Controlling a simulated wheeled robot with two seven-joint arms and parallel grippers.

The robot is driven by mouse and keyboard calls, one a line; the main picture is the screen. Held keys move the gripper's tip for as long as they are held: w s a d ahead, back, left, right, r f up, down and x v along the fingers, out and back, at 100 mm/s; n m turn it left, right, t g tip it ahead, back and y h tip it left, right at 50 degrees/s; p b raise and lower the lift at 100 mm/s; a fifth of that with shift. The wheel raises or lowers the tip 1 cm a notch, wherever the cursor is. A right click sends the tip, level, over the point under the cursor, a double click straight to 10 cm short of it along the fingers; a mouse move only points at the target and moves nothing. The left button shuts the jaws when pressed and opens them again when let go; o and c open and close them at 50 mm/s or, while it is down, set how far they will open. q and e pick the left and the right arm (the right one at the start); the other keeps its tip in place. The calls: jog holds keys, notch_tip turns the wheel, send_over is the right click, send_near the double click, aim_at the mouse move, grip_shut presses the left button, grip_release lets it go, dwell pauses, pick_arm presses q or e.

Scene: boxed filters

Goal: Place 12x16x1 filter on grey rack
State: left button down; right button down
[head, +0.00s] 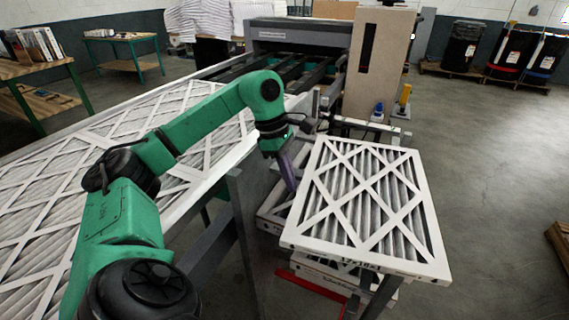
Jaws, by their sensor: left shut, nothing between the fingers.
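A white-framed pleated filter (425,225) with crossed strips lies nearly flat at the right of centre, on top of other filters. Print on its front edge is too small to read surely. My left gripper (291,178) points down just beside the filter's left edge. It is shut and empty; I cannot tell whether it touches the frame. Several larger filters (125,130) lie on the long table at the left. I cannot tell which structure is the grey rack; grey framework (235,215) stands between the table and the filter stack. My right gripper is out of view.
A grey machine (300,33) with a roller bed stands behind, beside a tall beige cabinet (378,65). A blue-capped bottle (377,112) and a yellow one (404,97) stand behind the filter. A red bar (318,287) shows low under the stack.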

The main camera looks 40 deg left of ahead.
pick_arm(q)
jog(key=shift+w+d+f+p, duration=0.25)
jog(key=shift+d+p, duration=0.1)
jog(key=shift+d, duration=0.25)
jog(key=shift+w+d+f+p, duration=0.1)
jog(key=shift+w+d+p, duration=0.1)
jog(key=shift+d+p, duration=0.25)
jog(key=shift+d, duration=0.1)
